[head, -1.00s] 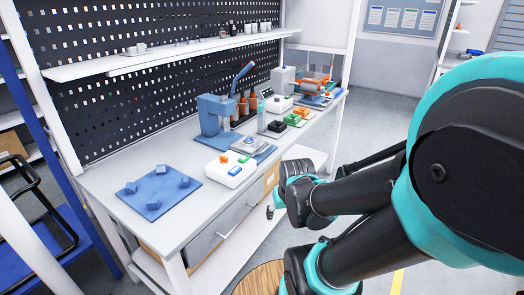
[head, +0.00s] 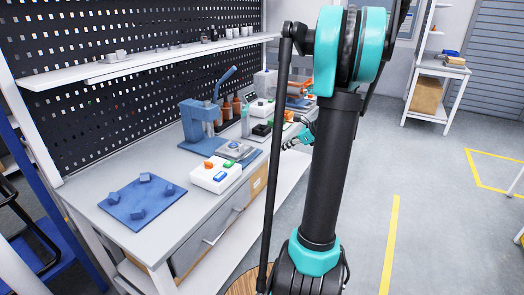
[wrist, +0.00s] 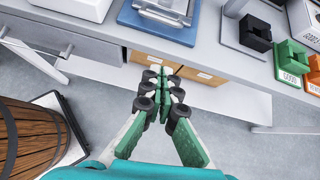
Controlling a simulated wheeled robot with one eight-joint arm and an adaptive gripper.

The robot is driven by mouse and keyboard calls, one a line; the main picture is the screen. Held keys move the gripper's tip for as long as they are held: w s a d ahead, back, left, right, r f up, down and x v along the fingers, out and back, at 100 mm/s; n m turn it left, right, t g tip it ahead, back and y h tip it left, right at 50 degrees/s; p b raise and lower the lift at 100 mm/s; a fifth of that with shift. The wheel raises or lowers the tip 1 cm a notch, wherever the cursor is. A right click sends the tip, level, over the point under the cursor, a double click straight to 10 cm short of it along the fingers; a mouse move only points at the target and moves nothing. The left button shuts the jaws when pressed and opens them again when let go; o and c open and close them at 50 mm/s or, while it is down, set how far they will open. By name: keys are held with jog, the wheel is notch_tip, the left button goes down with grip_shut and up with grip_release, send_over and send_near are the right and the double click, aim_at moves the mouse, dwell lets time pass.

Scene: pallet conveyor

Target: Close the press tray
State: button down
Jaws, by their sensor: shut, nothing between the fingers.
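A blue press (head: 197,122) with a raised lever stands on the workbench by the pegboard. Beside it, a silver tray-like part (head: 236,151) sits on a blue base; I cannot tell for sure whether it is the press tray or how far it is out. The wrist view shows the near edge of this silver part (wrist: 163,16) and its blue base (wrist: 158,31) at the top. My gripper (wrist: 166,76) is shut and empty, in front of the bench edge and apart from the tray. In the head view my gripper (head: 290,145) is small and partly hidden by my arm.
A white button box (head: 215,176) stands left of the blue base, and a blue mat (head: 130,212) with several small blocks lies further left. A black block (wrist: 256,32) and green and orange boxes stand to the right. A wooden barrel (wrist: 30,138) is on the floor.

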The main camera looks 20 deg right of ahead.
jog(key=shift+m, duration=0.5)
jog(key=x, duration=0.3)
jog(key=w+r+x, duration=0.1)
jog(key=x, duration=0.3)
jog(key=w+x, duration=0.1)
jog(key=x, duration=0.3)
jog(key=shift+w+r, duration=0.1)
jog(key=shift+r, duration=0.2)
jog(key=shift+w+a+r, duration=0.15)
jog(key=shift+w+a, duration=0.35)
jog(key=shift+w, duration=0.05)
jog(key=w+a, duration=0.9)
jog(key=shift+w+a, duration=0.35)
